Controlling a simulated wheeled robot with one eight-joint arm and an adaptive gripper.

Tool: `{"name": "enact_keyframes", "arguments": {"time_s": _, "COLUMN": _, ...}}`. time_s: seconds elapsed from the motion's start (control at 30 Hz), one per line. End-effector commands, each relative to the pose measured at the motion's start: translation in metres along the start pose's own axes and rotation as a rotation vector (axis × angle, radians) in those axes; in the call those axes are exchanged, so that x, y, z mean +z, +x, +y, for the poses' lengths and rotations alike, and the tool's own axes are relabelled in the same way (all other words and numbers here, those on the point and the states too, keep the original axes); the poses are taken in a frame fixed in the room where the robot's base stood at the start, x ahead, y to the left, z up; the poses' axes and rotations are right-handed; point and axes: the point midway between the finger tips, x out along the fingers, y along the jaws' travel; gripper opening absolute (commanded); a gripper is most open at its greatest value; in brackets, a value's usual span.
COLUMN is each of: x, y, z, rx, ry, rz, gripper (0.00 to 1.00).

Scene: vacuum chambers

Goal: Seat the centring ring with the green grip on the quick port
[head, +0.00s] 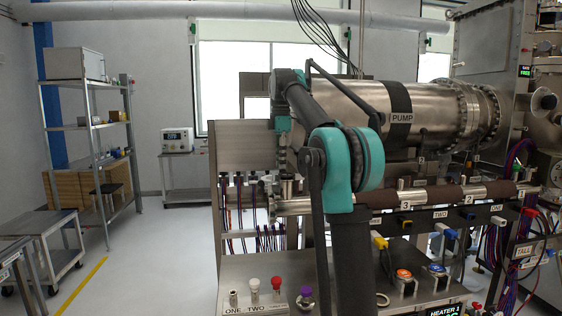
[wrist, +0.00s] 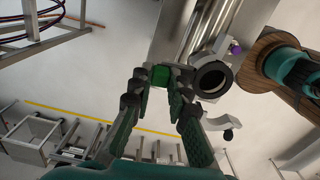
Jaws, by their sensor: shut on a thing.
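My gripper (wrist: 158,84) is shut on the green grip (wrist: 160,75) of the centring ring, held between its fingertips in the wrist view. The ring's own body is mostly hidden by the fingers. A round port with a dark opening (wrist: 211,79) and a pale metal clamp around it lies just right of the fingertips in that view, apart from the green grip. I take it for the quick port, but no label shows. In the head view my gripper (head: 284,160) points down above the left end of the horizontal metal pipe (head: 292,207); the green grip cannot be made out there.
The large pump cylinder (head: 440,110) stands behind my arm. The bench deck below holds white, red and purple knobs (head: 305,296) and a loose-looking metal ring (head: 382,300). Open floor lies to the left.

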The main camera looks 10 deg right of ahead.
Motion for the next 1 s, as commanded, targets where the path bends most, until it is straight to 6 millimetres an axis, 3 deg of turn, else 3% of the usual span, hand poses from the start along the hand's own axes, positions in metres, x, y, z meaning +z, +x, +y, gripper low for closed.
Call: {"name": "enact_keyframes", "arguments": {"time_s": 1.0, "x": 0.0, "y": 0.0071, "z": 0.0, "rx": 0.0, "ry": 0.0, "rz": 0.0, "gripper": 0.0}}
